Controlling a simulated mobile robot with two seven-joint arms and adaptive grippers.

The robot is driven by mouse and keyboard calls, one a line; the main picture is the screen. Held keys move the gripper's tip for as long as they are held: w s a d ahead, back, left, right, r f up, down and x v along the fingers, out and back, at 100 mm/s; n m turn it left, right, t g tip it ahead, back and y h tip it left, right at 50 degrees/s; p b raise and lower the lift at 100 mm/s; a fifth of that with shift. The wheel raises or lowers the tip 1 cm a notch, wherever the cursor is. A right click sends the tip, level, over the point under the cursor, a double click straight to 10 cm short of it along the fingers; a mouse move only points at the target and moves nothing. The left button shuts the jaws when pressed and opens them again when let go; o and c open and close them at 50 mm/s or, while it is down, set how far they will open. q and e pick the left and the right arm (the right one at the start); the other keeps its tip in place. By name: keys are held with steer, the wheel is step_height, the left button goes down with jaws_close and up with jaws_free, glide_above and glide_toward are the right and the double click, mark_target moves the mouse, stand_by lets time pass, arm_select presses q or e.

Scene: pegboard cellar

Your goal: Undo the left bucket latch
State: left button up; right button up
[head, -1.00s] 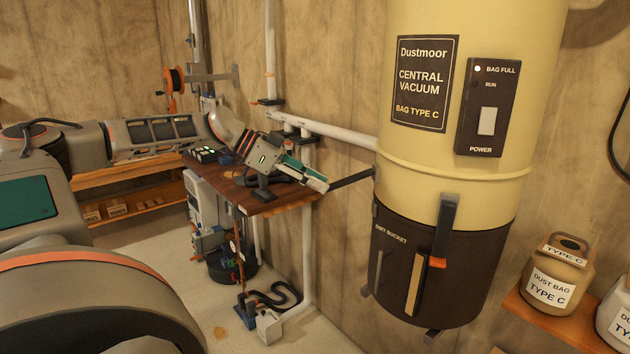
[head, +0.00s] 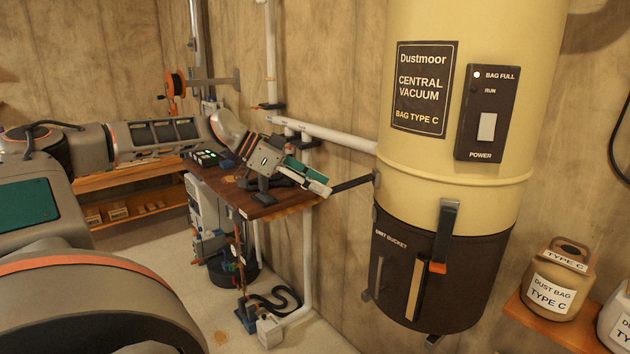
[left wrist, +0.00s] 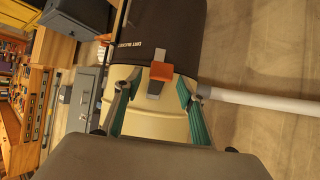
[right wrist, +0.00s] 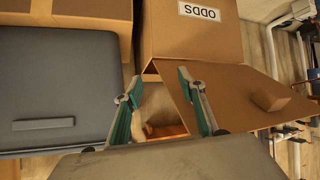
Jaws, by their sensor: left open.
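The dirt bucket (head: 405,270) is the dark lower part of the cream central vacuum (head: 470,190). A front latch (head: 446,232) with an orange tab faces the head camera. My left gripper (head: 376,180) is at the vacuum's left side. In the left wrist view its teal fingers (left wrist: 156,84) are apart, one on each side of the left latch; contact cannot be told. My right gripper (right wrist: 160,82) is open over a cardboard box, with nothing between its tips.
A wooden bench (head: 265,205) with tools stands beneath my left wrist. A white pipe (head: 330,135) runs from the wall to the vacuum. A dust bag (head: 552,292) sits on a shelf at the right. The cardboard box (right wrist: 205,35), marked ODDS, has an open flap near my right gripper.

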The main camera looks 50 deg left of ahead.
arm_select(q)
steer(key=v, duration=1.2)
steer(key=shift+w+d+r, duration=0.1)
steer(key=shift+d, duration=0.05)
stand_by(0.3)
